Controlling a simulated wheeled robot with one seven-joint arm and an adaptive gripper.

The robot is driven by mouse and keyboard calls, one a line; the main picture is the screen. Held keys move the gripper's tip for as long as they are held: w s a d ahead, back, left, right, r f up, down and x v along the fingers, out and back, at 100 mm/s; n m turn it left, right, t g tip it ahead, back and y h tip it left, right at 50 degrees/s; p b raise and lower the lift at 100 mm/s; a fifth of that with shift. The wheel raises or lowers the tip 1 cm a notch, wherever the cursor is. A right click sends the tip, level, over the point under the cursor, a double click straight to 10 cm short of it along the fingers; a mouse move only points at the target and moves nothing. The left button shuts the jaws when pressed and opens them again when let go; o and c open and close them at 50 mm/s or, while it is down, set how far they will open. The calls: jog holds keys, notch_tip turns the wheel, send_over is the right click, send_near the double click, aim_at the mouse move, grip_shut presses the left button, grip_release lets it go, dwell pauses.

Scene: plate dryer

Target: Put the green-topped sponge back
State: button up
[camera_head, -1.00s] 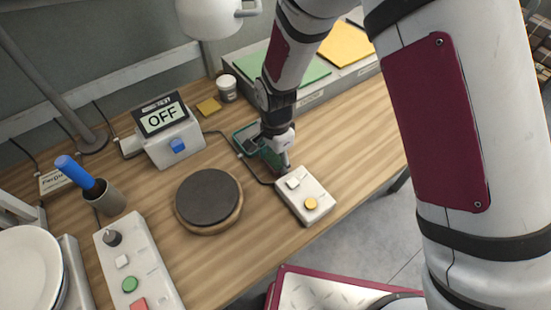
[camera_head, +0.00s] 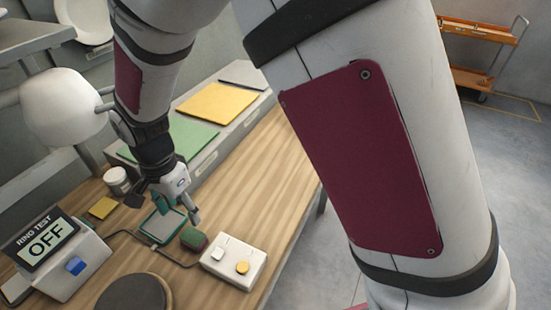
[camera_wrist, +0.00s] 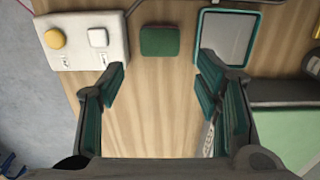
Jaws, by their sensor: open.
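The green-topped sponge (camera_head: 193,238) has a dark reddish lower part. It lies on the wooden table between a green-rimmed tray (camera_head: 146,233) and a white button box (camera_head: 258,268). In the wrist view the sponge (camera_wrist: 160,41) shows its green top, with the tray (camera_wrist: 253,46) apart from it on the right. My gripper (camera_head: 165,206) is above the table near the tray. In the wrist view my gripper (camera_wrist: 160,76) is open and empty, its fingers spread wide. The sponge is ahead of the fingertips, roughly centred between them and not touching.
The button box (camera_wrist: 80,57) is left of the sponge in the wrist view. A grey ledge with a green sheet (camera_head: 180,138) and a yellow sheet (camera_head: 218,102) runs behind. A ring-test box (camera_head: 70,270) and a dark round disc (camera_head: 135,295) stand at lower left. Bare table lies under my gripper.

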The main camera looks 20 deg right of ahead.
jog(key=s+d+r+n+t+y, duration=0.1)
jog(key=s+d+r+n+t, duration=0.2)
jog(key=d+r, duration=1.4)
jog(key=s+d+r+n+t+h, duration=0.1)
jog(key=s+d+r+n, duration=0.4)
jog(key=s+d, duration=0.6)
jog(key=shift+s+d+r+t, duration=0.4)
jog(key=shift+s+r+t, duration=0.15)
jog(key=shift+t, duration=0.15)
